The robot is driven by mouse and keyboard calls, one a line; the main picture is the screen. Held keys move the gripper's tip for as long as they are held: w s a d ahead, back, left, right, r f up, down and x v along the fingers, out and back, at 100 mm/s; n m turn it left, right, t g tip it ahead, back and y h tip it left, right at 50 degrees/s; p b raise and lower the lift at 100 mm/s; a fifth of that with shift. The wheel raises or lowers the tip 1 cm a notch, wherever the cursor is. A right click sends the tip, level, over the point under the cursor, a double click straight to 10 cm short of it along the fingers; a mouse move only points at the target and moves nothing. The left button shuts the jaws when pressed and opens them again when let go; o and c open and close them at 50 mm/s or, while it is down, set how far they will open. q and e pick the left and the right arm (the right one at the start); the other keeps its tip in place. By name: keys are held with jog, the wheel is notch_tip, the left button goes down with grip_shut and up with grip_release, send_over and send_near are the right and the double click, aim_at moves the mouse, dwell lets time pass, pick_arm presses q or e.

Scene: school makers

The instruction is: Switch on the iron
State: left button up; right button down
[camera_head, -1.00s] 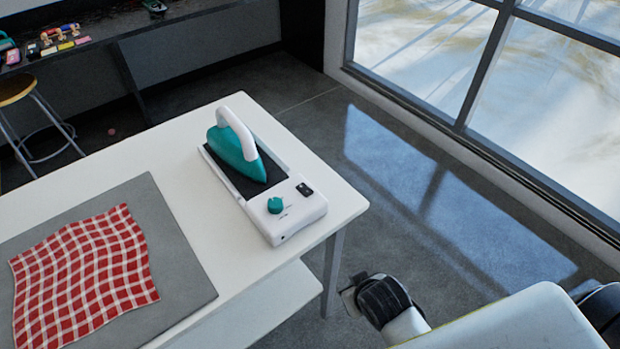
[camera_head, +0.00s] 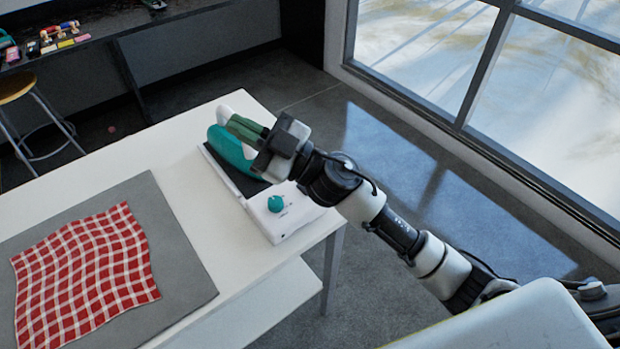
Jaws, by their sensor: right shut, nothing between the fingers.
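The teal iron (camera_head: 229,150) with a white handle rests on its white base (camera_head: 262,229) near the right corner of the white table. A teal knob (camera_head: 275,203) is on the front of the base. My right gripper (camera_head: 234,124) is shut and empty, over the iron near its handle; I cannot tell whether it touches. The gripper and arm hide most of the handle and the dark switch on the base's right side. My left gripper is not in view.
A grey mat (camera_head: 185,268) with a red checked cloth (camera_head: 84,276) lies on the white table (camera_head: 110,167) at the left. A stool (camera_head: 17,88) and a dark bench (camera_head: 110,31) stand behind. A window is at the right.

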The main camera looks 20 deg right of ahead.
notch_tip(320, 180, down, 5)
jog(key=a+n+g+h, duration=0.1)
jog(key=n+g+h, duration=0.5)
jog(key=n+g, duration=0.6)
jog(key=w+d+m+g+h, duration=0.1)
jog(key=w+d+m+h, duration=0.1)
jog(key=d+h, duration=0.3)
jog(key=w+d+m+g+h, duration=0.1)
jog(key=d+m+h, duration=0.3)
jog(key=d, duration=0.6)
jog(key=shift+w+f+m+h, duration=0.2)
jog(key=shift+w+m+h, duration=0.2)
jog(key=shift+w+h, duration=0.4)
jog(key=shift+s, duration=0.1)
jog(key=p+x, duration=0.1)
jog(key=x, duration=0.3)
jog(key=p+x, duration=0.1)
jog(key=x, duration=0.3)
jog(key=d+p+x, duration=0.1)
jog(key=x, duration=0.4)
jog(key=shift+s+d+f, duration=0.1)
jog(key=shift+s+f, duration=0.05)
jog(key=shift+s, duration=0.15)
jog(key=shift+f, duration=0.45)
